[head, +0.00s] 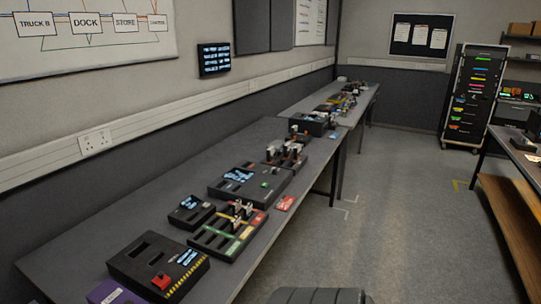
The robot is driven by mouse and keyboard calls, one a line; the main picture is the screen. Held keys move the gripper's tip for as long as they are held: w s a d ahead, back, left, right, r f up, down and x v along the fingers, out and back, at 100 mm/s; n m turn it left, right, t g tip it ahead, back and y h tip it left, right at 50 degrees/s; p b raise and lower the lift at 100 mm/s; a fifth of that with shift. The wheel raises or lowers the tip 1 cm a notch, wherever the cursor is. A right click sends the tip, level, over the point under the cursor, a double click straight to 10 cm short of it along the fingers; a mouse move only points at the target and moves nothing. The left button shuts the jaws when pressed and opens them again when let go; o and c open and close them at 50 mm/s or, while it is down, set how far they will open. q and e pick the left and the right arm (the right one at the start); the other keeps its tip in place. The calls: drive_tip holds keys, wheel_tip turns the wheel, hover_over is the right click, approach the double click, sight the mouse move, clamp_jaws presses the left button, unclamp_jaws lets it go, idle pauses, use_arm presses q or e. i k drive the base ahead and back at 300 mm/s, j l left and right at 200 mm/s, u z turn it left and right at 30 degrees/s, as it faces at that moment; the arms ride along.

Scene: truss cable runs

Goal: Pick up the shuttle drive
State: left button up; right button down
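I cannot make out for certain which item is the shuttle drive. A long grey bench (90,238) along the left wall carries several dark devices. A black tray with red, yellow and green strips (229,232) holds small upright silver-and-dark pieces (241,210), too small to identify. A black box with a red button (158,268) has dark slots and a yellow-striped edge. A small box with a lit display (191,212) and a larger panel with a display and a green button (250,183) stand beside the tray. Neither of my grippers is in view.
A red card-like item (285,203) lies near the bench's front edge. A purple item (114,293) is cut off at the bottom. A second bench (345,105) continues beyond. The grey floor (390,220) is open to the right, before a rack (474,95) and another table (520,165).

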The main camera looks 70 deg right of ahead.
sight(296, 150)
drive_tip(key=z, duration=2.6)
drive_tip(key=i+l+u, duration=0.1)
drive_tip(key=i+l, duration=0.2)
drive_tip(key=i, duration=0.15)
drive_tip(key=i+l, duration=0.35)
drive_tip(key=i+j+u, duration=0.05)
drive_tip(key=i, duration=0.05)
